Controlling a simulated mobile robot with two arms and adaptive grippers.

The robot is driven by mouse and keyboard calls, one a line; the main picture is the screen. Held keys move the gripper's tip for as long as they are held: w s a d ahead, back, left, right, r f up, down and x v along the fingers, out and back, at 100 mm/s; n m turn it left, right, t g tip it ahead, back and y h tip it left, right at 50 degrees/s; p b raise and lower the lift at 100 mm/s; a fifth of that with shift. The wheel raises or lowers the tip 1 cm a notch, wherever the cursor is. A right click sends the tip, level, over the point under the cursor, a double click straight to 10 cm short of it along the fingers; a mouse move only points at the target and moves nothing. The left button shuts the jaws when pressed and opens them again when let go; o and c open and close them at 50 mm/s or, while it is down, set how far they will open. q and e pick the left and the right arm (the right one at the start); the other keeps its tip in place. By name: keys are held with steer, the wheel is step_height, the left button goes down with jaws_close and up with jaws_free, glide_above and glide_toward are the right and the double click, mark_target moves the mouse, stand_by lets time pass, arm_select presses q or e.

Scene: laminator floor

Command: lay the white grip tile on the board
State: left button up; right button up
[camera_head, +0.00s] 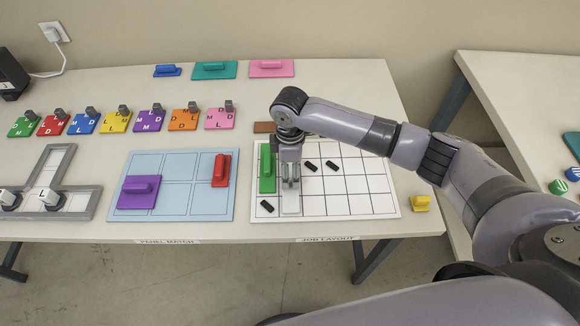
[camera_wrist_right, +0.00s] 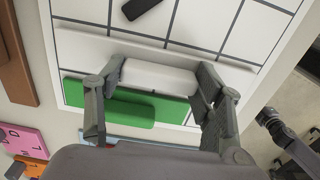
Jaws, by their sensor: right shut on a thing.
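The white grip tile (camera_head: 291,206) is at the white gridded board (camera_head: 372,207) with the job layout label, over its lower left part. My right gripper (camera_head: 290,184) points down and is shut on the tile's white handle. In the right wrist view, the white handle (camera_wrist_right: 158,77) sits between the two fingers (camera_wrist_right: 155,90). I cannot tell whether the tile touches the board or hangs just above it. A green grip tile (camera_head: 267,176) lies on the board just left of the white one.
Black pieces (camera_head: 267,206) lie on the board, one near its lower left corner. A yellow piece (camera_head: 421,203) stands off the board's right edge. A blue panel (camera_head: 190,207) with purple and red tiles is at left. The board's right side is clear.

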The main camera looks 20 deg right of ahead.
mark_target(290, 169)
steer(key=o, duration=1.6)
steer(key=shift+c, duration=0.2)
step_height(290, 169, up, 12)
steer(key=b, duration=0.1)
steer(key=shift+r, duration=0.1)
